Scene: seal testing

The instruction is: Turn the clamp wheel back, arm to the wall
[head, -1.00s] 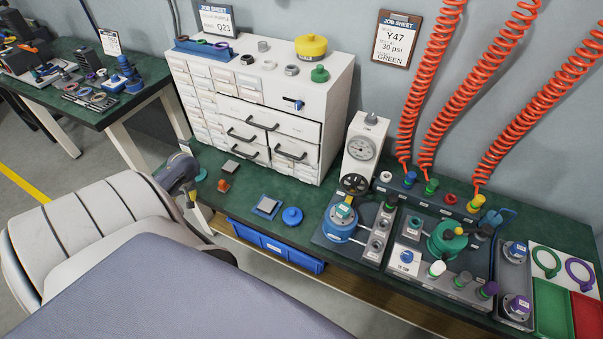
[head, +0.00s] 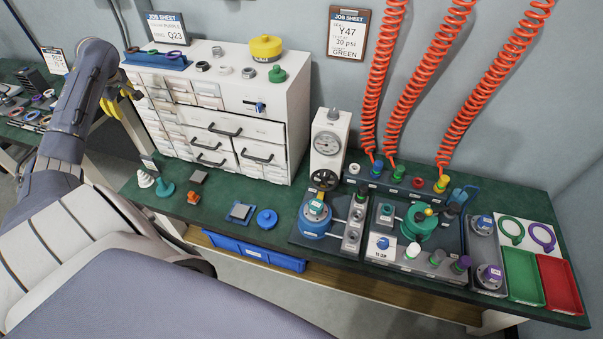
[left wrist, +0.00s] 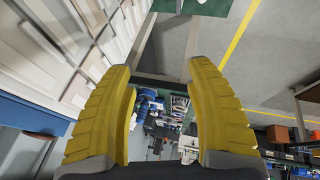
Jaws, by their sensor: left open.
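A small black handwheel (head: 323,180) is on the front of the white gauge stand (head: 327,150), in the middle of the bench in the head view. Just below it is a round blue housing (head: 316,218) with a labelled top. An arm on the clamp and its direction are too small to make out. My left gripper (head: 122,97) is raised at the left end of the white drawer cabinet, far from the handwheel. In the left wrist view its yellow fingers (left wrist: 158,80) are wide apart with nothing between them. My right gripper is out of view.
The white drawer cabinet (head: 273,119) stands between my left gripper and the gauge stand. Orange coiled hoses (head: 425,85) hang behind the bench. A green fixture (head: 419,224) and green and red trays (head: 558,282) are to the right. Small cones (head: 165,187) stand at the bench's left.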

